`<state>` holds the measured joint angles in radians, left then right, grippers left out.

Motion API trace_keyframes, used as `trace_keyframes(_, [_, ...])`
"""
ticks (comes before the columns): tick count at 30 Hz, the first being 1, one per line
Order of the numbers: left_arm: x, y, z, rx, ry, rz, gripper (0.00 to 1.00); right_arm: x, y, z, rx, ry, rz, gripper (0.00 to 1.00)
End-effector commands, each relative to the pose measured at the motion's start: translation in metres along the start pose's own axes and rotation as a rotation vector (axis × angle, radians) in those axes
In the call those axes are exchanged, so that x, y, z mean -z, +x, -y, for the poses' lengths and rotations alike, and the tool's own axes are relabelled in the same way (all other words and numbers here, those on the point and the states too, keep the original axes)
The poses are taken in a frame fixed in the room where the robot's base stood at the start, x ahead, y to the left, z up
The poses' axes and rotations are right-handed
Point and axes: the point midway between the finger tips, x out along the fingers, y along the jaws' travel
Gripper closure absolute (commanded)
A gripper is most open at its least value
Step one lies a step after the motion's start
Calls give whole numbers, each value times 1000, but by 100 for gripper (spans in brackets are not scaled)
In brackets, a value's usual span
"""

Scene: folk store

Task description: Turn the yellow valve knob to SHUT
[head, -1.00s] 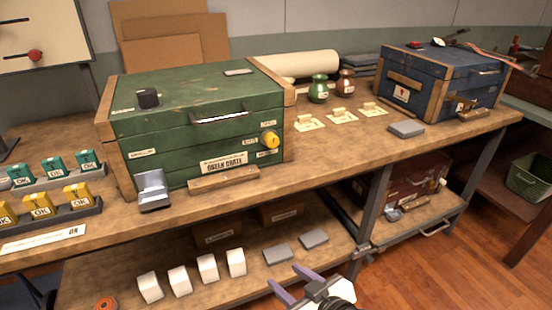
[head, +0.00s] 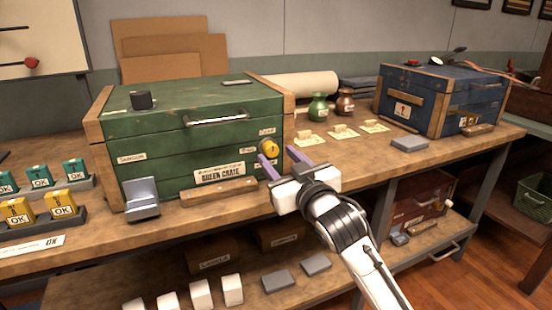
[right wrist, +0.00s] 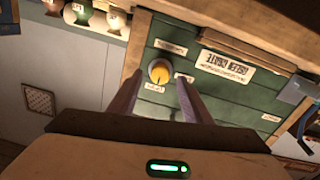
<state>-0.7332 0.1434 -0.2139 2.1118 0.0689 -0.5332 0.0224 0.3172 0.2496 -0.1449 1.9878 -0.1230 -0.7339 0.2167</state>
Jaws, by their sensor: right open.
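The yellow valve knob (head: 270,148) sits on the front face of the green crate (head: 160,160), near its right edge. It also shows in the right wrist view (right wrist: 159,71), with small labels around it that are too small to read. My right gripper (head: 281,160) is open and empty, its two purple fingers pointing at the crate front close to the knob. In the right wrist view the knob lies beyond and between the fingertips, not gripped. My left gripper is not in view.
A grey block (head: 141,200) and a wooden bar (head: 219,191) stand before the crate. Green and brown jars (head: 318,107) and yellow cards stand right of it. A blue crate (head: 440,98) is further right. OK boxes (head: 60,205) stand at left.

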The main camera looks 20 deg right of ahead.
Motion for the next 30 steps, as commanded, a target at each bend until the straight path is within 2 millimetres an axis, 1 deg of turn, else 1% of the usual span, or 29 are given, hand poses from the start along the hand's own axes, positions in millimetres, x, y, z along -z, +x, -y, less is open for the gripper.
trace_keyframes(1, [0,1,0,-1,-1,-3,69,-1,7,0,0,1,0,55])
trace_keyframes(3, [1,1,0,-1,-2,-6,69,0,14,0,1,1,0,55])
trace_keyframes(6, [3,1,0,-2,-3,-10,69,-1,19,0,1,1,0,55])
trace_keyframes(14, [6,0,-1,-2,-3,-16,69,0,21,1,1,1,0,55])
trace_keyframes(15, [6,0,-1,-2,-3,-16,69,0,21,1,1,1,0,57])
trace_keyframes(17, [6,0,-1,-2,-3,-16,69,0,21,1,1,1,0,67])
trace_keyframes(18, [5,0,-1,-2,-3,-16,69,0,21,1,1,1,0,74])
trace_keyframes(22, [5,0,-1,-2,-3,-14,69,0,20,0,1,1,1,96])
trace_keyframes(30, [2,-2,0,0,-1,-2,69,0,20,0,1,-25,1,97])
